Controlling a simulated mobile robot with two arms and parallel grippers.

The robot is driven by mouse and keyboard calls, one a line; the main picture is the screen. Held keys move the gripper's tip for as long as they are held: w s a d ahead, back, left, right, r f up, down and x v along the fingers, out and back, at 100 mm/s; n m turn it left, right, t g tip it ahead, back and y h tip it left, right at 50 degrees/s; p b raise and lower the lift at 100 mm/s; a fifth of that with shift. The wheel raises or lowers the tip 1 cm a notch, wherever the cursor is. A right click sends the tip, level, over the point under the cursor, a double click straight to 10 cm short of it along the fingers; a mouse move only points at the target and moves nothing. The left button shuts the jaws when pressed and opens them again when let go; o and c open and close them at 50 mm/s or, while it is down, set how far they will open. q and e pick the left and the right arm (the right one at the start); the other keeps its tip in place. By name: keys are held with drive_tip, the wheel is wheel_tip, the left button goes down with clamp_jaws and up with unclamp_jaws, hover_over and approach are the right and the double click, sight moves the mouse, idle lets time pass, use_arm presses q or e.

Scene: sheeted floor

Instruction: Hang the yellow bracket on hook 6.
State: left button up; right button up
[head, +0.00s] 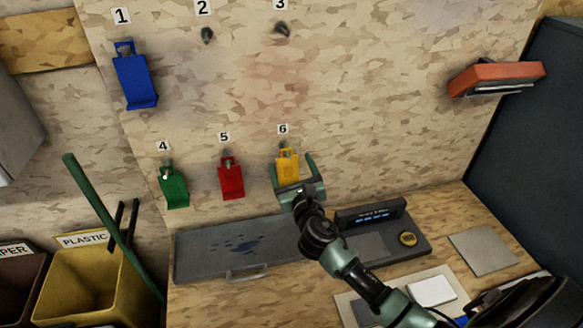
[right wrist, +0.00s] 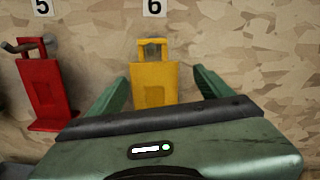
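The yellow bracket (head: 288,163) hangs upright against the wooden board just below the label 6 (head: 283,129). In the right wrist view the bracket (right wrist: 154,84) has its top loop at hook 6 (right wrist: 152,48), and the hook seems to pass through the loop. My right gripper (head: 293,165) is open, with one finger on each side of the bracket. In the right wrist view gaps show between the bracket and both fingers of the gripper (right wrist: 160,78). The bracket's lower end is hidden behind the gripper body. My left gripper is not in view.
A red bracket (head: 231,178) hangs at 5, a green one (head: 174,188) at 4, a blue one (head: 135,82) at 1. Hooks 2 (head: 207,36) and 3 (head: 282,29) are bare. Below is a bench with a grey case (head: 205,265) and a scale (head: 405,235).

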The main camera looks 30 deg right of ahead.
drive_tip(key=shift+f, duration=0.15)
drive_tip(key=shift+s+a, duration=0.1)
drive_tip(key=shift+s, duration=0.2)
drive_tip(key=b+v, duration=0.1)
drive_tip(key=v, duration=0.6)
drive_tip(key=shift+s, duration=0.1)
